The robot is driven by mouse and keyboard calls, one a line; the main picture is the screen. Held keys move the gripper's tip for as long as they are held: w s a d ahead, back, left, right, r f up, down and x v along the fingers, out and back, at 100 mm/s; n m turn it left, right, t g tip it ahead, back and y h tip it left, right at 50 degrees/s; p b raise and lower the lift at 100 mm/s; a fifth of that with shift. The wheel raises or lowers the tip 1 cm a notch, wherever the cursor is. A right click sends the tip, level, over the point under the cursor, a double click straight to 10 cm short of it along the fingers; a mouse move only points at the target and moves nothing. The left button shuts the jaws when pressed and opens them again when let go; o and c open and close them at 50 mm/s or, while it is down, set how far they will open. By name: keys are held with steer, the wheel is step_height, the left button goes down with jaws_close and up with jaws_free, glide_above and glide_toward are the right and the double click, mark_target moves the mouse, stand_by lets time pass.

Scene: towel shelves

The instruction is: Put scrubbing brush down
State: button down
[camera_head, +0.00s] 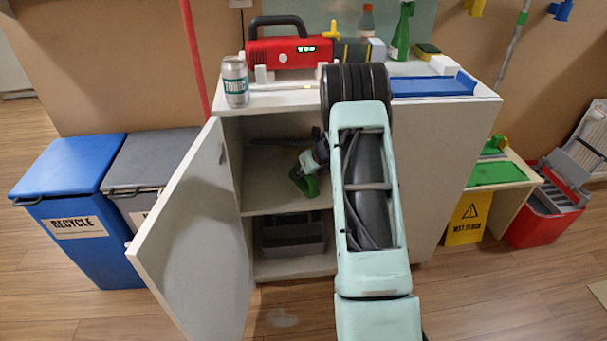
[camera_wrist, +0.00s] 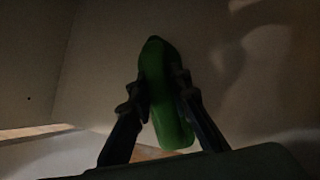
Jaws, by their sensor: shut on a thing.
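The green scrubbing brush (camera_head: 304,184) is held inside the open cabinet (camera_head: 226,240), in front of the upper compartment. My gripper (camera_head: 308,168) is shut on it. In the wrist view the brush (camera_wrist: 163,100) stands between the two dark fingers of my gripper (camera_wrist: 157,90), which press on it from both sides. The picture there is dark, and I cannot tell whether the brush touches the shelf (camera_head: 262,212). My arm hides the right part of the cabinet opening.
The cabinet door (camera_head: 190,240) stands open to the left. A grey bin (camera_head: 290,235) sits in the lower compartment.

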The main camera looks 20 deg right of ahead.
steer(key=shift+f, duration=0.15)
steer(key=c, duration=1.8)
jaws_free()
steer(key=shift+s+r, duration=0.1)
steer(key=shift+r, duration=0.25)
steer(key=p+v, duration=0.3)
steer(key=v, duration=0.8)
steer(key=shift+s+r, duration=0.2)
steer(key=shift+r, duration=0.05)
